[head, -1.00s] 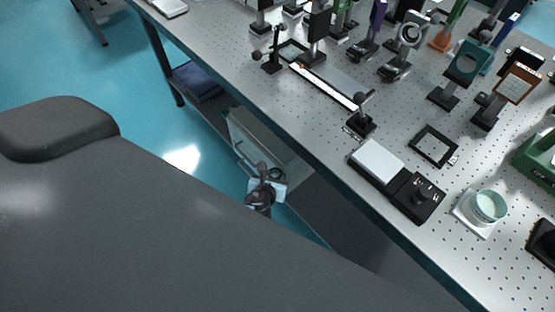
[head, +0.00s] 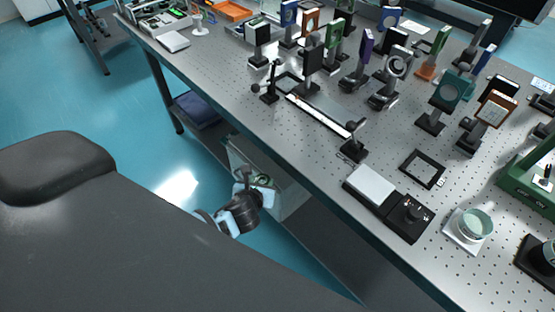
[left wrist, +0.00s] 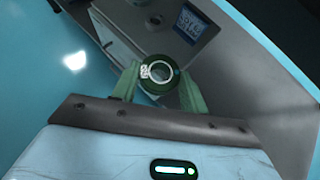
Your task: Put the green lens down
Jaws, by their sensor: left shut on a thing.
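The green lens (left wrist: 160,73) is a small dark green ring with a pale inner rim, seen in the left wrist view. My left gripper (left wrist: 159,84) is shut on it, with one pale green finger on each side. In the head view the left gripper (head: 254,182) is beside the near edge of the optical table (head: 290,150), below the top and over the gap to the floor. The lens (head: 263,180) shows there only as a small greenish ring, partly hidden by the gripper. My right gripper is not in view.
Mounted optics crowd the table's far part. A flat balance (head: 372,184), a black square frame (head: 423,168) and a round glass dish (head: 474,224) stand nearer. A rail (head: 318,114) lies along the middle. Bare perforated top shows between them.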

